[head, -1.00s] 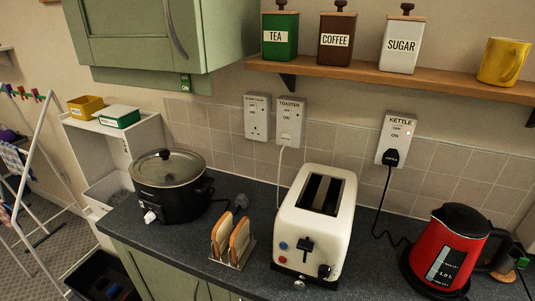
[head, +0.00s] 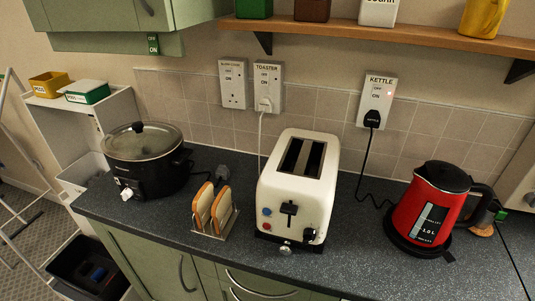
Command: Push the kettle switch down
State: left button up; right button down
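The red kettle (head: 426,212) with a black lid and handle stands on its black base at the right of the worktop. The kettle wall socket (head: 378,99), labelled KETTLE, is on the wall behind and left of it. It has an OFF/ON switch (head: 378,86), a small red light at its right, and a black plug (head: 373,119) in it with a cord running down to the worktop. A small dark part at the kettle's foot (head: 448,257) sticks out at the front. Neither of my grippers shows in the head view.
The white toaster (head: 298,185) stands left of the kettle. Further left are a toast rack (head: 213,208) and a black slow cooker (head: 146,160). A wooden shelf (head: 400,36) with canisters and a yellow mug overhangs the sockets. Worktop between toaster and kettle holds only the cord.

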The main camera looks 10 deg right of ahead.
aim_at(447, 256)
jog(key=z, duration=1.65)
